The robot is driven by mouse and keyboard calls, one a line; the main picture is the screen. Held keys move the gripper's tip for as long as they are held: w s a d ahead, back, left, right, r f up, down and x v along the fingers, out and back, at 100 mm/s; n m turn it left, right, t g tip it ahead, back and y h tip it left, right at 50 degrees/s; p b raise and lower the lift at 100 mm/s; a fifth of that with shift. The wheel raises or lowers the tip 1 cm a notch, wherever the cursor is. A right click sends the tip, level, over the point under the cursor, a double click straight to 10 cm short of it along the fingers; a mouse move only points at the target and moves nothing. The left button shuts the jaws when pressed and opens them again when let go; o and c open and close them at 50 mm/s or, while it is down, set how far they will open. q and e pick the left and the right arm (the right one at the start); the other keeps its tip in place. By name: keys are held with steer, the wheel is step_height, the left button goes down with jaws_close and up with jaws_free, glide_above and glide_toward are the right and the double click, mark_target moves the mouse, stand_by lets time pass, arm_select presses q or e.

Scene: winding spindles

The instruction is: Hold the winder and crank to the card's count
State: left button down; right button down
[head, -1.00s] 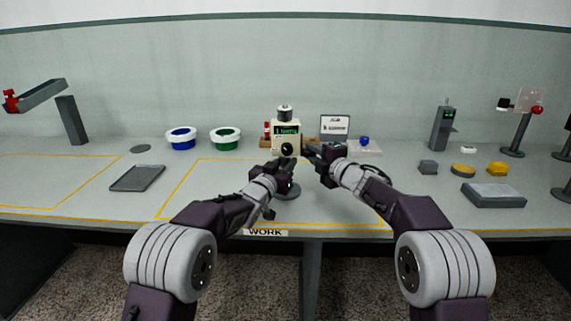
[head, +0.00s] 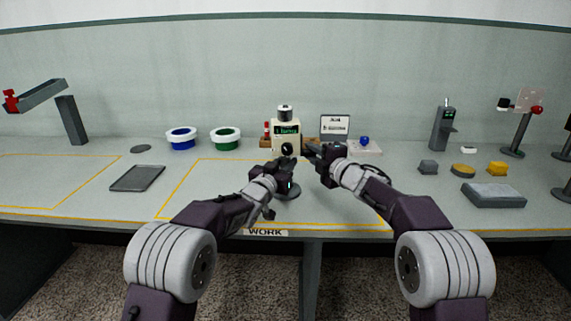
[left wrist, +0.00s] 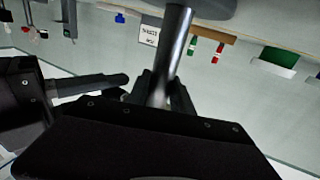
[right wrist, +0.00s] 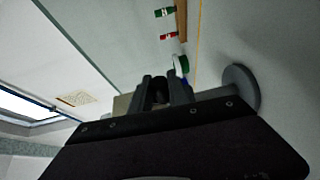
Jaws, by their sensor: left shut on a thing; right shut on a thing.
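The winder (head: 286,131) is a beige box with a green display and a dark-topped spool above it. A grey post and round base (head: 292,193) show below it; the base also shows in the right wrist view (right wrist: 241,88). My left gripper (head: 287,167) is shut on the metal post (left wrist: 174,55), which runs between its fingers. My right gripper (head: 311,151) is at the right front of the box, shut on a dark part, apparently the crank handle; the fingers mostly hide it. The card (head: 335,123) stands behind to the right, its print too small to read.
Blue (head: 181,138) and green (head: 225,138) rimmed tubs stand left of the winder. A flat grey tray (head: 138,178) lies further left. A grey block (head: 493,195) and small coloured pieces lie to the right. The yellow-outlined work area around the base is mostly clear.

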steer(key=shift+s+a+r, duration=0.1)
steer(key=shift+r, duration=0.2)
steer(key=shift+s+g, duration=0.25)
steer(key=shift+g, duration=0.35)
steer(key=shift+m, duration=0.3)
steer(key=c, duration=1.3)
jaws_free()
steer(key=shift+o, duration=0.2)
steer(key=shift+f, duration=0.1)
steer(key=v, duration=1.2)
steer(key=shift+r, duration=0.3)
